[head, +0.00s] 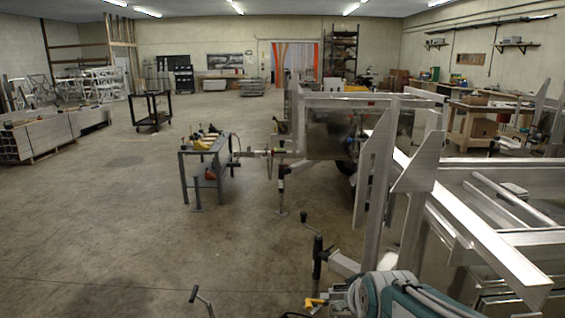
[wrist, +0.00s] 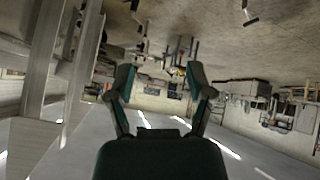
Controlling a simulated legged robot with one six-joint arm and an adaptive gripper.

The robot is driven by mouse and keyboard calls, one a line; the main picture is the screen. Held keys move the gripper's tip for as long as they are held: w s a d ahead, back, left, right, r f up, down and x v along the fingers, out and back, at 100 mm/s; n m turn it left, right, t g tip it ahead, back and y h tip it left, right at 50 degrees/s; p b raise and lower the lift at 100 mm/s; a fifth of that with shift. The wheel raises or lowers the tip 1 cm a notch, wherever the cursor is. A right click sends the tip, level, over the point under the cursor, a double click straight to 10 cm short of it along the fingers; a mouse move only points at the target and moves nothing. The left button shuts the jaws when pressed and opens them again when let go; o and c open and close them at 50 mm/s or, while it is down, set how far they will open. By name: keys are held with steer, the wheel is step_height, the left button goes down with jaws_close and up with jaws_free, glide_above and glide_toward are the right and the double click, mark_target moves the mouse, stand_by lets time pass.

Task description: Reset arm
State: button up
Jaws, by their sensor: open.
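My gripper (wrist: 160,88) shows in the wrist view with its two teal-and-black fingers spread apart. It is open and nothing is between the fingers. The wrist view is upside down, with the floor at the top and the ceiling lights at the bottom. In the head view part of my teal and grey arm (head: 395,298) shows at the bottom right, in front of an aluminium trailer frame (head: 480,232). The fingers cannot be made out in the head view.
Trailer beams and uprights fill the right side, close to my arm; beams (wrist: 45,75) also show at left in the wrist view. A grey tool cart (head: 204,165) stands mid-left, a black cart (head: 150,110) behind it. Stacked aluminium (head: 45,137) lies far left.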

steer(key=s+r+m+g, duration=0.1)
steer(key=s+m, duration=0.1)
steer(key=s, duration=0.7)
steer(key=s+d+m+g, duration=0.1)
steer(key=s+m+g, duration=0.1)
steer(key=s, duration=0.7)
steer(key=shift+s+d+r+m, duration=0.15)
steer(key=shift+d+r+m, duration=0.15)
steer(key=shift+r, duration=0.05)
